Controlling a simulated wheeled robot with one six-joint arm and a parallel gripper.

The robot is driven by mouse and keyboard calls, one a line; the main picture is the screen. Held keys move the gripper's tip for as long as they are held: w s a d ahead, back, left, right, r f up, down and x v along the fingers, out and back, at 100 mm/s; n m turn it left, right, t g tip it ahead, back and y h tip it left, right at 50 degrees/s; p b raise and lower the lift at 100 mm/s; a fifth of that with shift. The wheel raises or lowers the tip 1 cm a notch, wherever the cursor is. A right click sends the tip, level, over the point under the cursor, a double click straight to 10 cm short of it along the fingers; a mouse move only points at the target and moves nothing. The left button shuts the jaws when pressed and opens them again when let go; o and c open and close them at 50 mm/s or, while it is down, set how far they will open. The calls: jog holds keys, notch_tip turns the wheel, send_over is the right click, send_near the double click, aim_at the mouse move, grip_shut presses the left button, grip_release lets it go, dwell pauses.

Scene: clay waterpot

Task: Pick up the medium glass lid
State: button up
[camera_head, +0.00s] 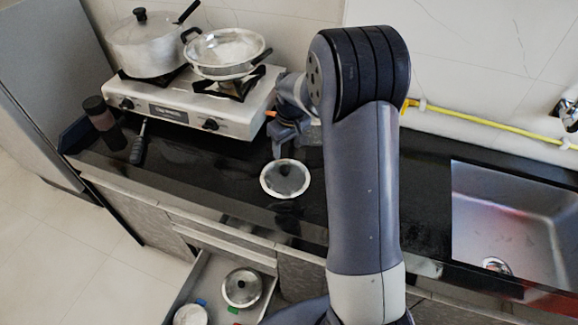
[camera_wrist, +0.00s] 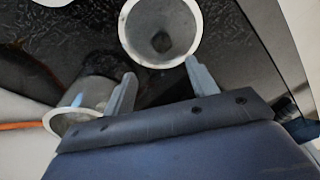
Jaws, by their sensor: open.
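A round glass lid (camera_head: 285,178) with a pale rim and a dark knob lies on the black counter. Another lid (camera_head: 241,287) with a dark knob is in the open drawer below; I cannot tell from size alone which is the medium one. My gripper (camera_head: 290,146) is over the counter just behind the counter lid, partly hidden by my arm. In the wrist view my gripper (camera_wrist: 162,87) is open, with nothing between its fingers. A round pale-rimmed thing with a dark centre (camera_wrist: 160,60), likely the counter lid, shows beyond the fingertips.
A stove (camera_head: 190,105) with a pot (camera_head: 148,50) and a pan (camera_head: 225,70) stands at the back left. A dark bottle (camera_head: 103,120) is left of it. A sink (camera_head: 512,215) is at the right. The open drawer (camera_head: 200,275) juts out below the counter.

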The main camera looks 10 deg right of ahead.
aim_at(285, 167)
jog(key=f, duration=0.1)
jog(key=s+f, duration=0.1)
jog(key=f, duration=0.1)
jog(key=shift+w+a+f+p, duration=0.25)
jog(key=shift+w+f+p, duration=0.15)
jog(key=shift+f, duration=0.2)
jog(key=shift+w+f+p, duration=0.15)
jog(key=shift+f+p, duration=0.25)
jog(key=shift+f, duration=0.75)
jog(key=shift+w+f+p, duration=0.15)
jog(key=shift+f+p, duration=0.2)
jog(key=shift+f, duration=0.75)
jog(key=shift+c, duration=0.5)
grip_shut()
